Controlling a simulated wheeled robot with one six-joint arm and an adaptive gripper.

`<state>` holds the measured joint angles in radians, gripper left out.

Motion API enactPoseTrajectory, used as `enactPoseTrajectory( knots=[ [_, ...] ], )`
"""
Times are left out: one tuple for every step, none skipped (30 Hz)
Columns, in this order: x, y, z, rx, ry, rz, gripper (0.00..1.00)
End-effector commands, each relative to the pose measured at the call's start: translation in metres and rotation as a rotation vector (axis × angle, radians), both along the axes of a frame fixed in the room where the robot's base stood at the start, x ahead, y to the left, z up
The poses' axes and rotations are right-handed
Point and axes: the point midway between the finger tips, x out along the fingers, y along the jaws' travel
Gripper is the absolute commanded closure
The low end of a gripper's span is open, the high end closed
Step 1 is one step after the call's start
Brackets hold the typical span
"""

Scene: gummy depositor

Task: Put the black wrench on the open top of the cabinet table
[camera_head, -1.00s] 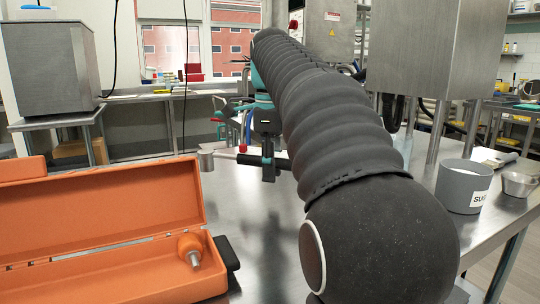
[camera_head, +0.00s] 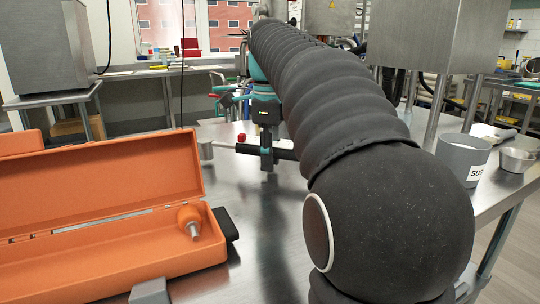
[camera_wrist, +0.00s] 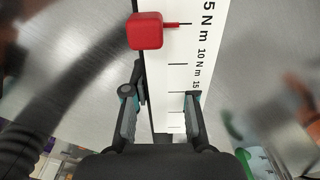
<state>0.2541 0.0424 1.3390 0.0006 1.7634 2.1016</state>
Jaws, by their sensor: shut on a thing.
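My gripper (camera_head: 266,150) is shut on a wrench with a white torque scale (camera_wrist: 175,70). In the head view the wrench lies crosswise, with a grey cylindrical head (camera_head: 206,151) at left and a black handle (camera_head: 284,154) at right. A red block (camera_wrist: 145,31) sits on the scale, which is marked in N m. In the wrist view my fingers stand on both sides of the scale. The wrench shows over a steel tabletop (camera_head: 255,215); I cannot tell whether it touches. My black arm hides much of the right side.
An open orange case (camera_head: 100,190) stands on the tabletop at left, with an orange-handled tool (camera_head: 190,221) in it. A grey tub (camera_head: 462,157) and a metal bowl (camera_head: 517,160) stand at right. The tabletop between case and arm is clear.

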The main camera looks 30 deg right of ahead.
Motion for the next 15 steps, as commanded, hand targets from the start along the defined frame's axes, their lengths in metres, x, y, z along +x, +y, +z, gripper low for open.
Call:
enactPoseTrajectory(
  knots=[
    [-0.0001,0.0,-0.0006,-0.001,-0.001,0.0,1.0],
    [-0.0001,0.0,-0.0011,-0.001,-0.001,0.0,1.0],
    [0.0,0.0,-0.0018,-0.001,-0.001,0.0,1.0],
    [0.0,0.0,-0.0023,-0.001,-0.001,0.0,1.0],
    [0.0,0.0,-0.0028,0.0,-0.001,0.0,1.0],
    [0.0,0.0,-0.0035,0.0,-0.001,0.0,1.0],
    [0.0,0.0,-0.004,0.0,-0.001,0.0,1.0],
    [0.0,0.0,-0.0045,0.0,-0.001,0.0,1.0],
    [0.0,0.0,-0.0051,0.0,-0.001,0.0,1.0],
    [0.0,0.0,-0.0056,0.0,-0.001,0.0,1.0],
    [0.0,0.0,-0.0061,0.0,-0.001,0.0,1.0],
    [0.0,0.0,-0.0068,0.0,-0.001,0.0,1.0],
    [0.0,0.0,-0.0073,0.0,-0.001,0.0,1.0],
    [0.0,0.0,-0.0078,0.0,-0.001,0.0,1.0],
    [0.0,0.0,-0.0085,0.0,-0.001,0.0,1.0]
  ],
)
